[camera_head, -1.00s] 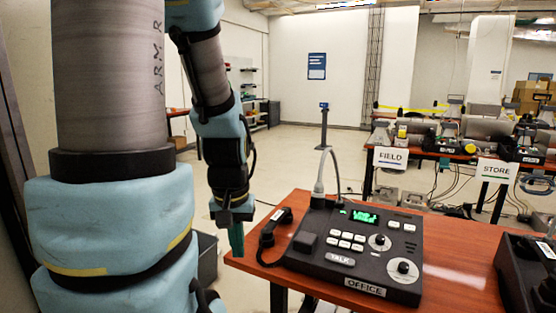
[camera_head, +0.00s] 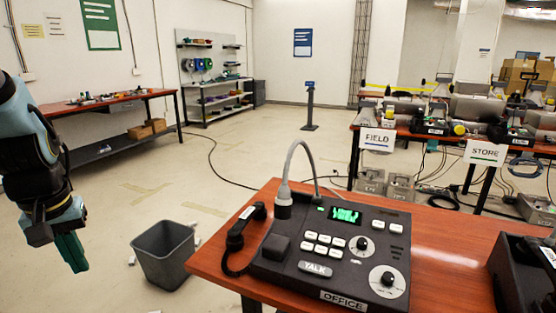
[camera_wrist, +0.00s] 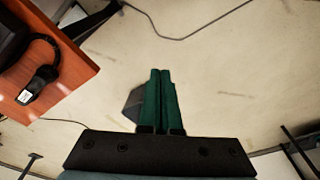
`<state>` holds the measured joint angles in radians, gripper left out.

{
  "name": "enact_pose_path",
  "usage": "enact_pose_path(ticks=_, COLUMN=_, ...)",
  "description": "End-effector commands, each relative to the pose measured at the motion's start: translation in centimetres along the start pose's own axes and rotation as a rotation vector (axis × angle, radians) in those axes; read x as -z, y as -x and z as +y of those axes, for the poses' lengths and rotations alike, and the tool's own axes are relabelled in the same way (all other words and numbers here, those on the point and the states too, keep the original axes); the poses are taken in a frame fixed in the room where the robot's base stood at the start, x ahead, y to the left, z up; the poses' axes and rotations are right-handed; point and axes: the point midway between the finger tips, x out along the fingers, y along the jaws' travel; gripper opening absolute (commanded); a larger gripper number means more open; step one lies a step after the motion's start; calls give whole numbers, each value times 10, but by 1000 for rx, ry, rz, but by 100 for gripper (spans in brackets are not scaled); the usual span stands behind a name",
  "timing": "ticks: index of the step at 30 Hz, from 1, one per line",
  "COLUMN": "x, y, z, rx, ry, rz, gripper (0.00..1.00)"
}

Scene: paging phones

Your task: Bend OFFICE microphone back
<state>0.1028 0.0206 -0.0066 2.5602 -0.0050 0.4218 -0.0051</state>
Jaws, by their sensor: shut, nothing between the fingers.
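The OFFICE paging phone (camera_head: 335,248) is a dark console on the near wooden table, with a lit green display, white buttons and two dials. The black handset (camera_head: 246,228) rests at the console's left side and also shows in the wrist view (camera_wrist: 38,88). My gripper (camera_head: 72,252) hangs at the left of the head view, well apart from the table. Its green fingers (camera_wrist: 160,100) are together and empty in the wrist view.
A grey waste bin (camera_head: 164,253) stands on the floor between my gripper and the table (camera_head: 440,260). Another dark console (camera_head: 525,270) sits at the table's right edge. FIELD (camera_head: 376,139) and STORE (camera_head: 485,152) signs hang behind. Floor around my gripper is mostly free.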

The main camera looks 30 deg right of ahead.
Motion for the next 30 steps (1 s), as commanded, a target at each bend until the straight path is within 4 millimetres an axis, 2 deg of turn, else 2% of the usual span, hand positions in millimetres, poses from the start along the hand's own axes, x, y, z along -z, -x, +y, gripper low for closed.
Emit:
enact_pose_path(ticks=5, x=-1, y=-5, z=4, rx=-8, ry=19, rz=-23, gripper=0)
enact_pose_path(ticks=8, x=-8, y=-19, z=19, rx=-37, ry=96, rz=-111, gripper=0)
enact_pose_path(ticks=11, x=-21, y=-40, z=52, rx=-90, ry=241, rz=-282, gripper=0)
enact_pose_path(ticks=14, x=-40, y=-58, z=103, rx=-156, ry=426, rz=-529, gripper=0)
enact_pose_path(ticks=17, x=-54, y=-61, z=162, rx=-218, ry=606, rz=-812, gripper=0)
enact_pose_path(ticks=21, x=-60, y=-42, z=241, rx=-286, ry=806, rz=-1250, gripper=0)
enact_pose_path(ticks=24, x=-48, y=-18, z=284, rx=-320, ry=894, rz=-1560, gripper=0)
enact_pose_path(ticks=27, x=-29, y=6, z=311, rx=-342, ry=932, rz=-1829, gripper=0)
enact_pose_path(ticks=30, x=-9, y=24, z=324, rx=-357, ry=936, rz=-2029, gripper=0)
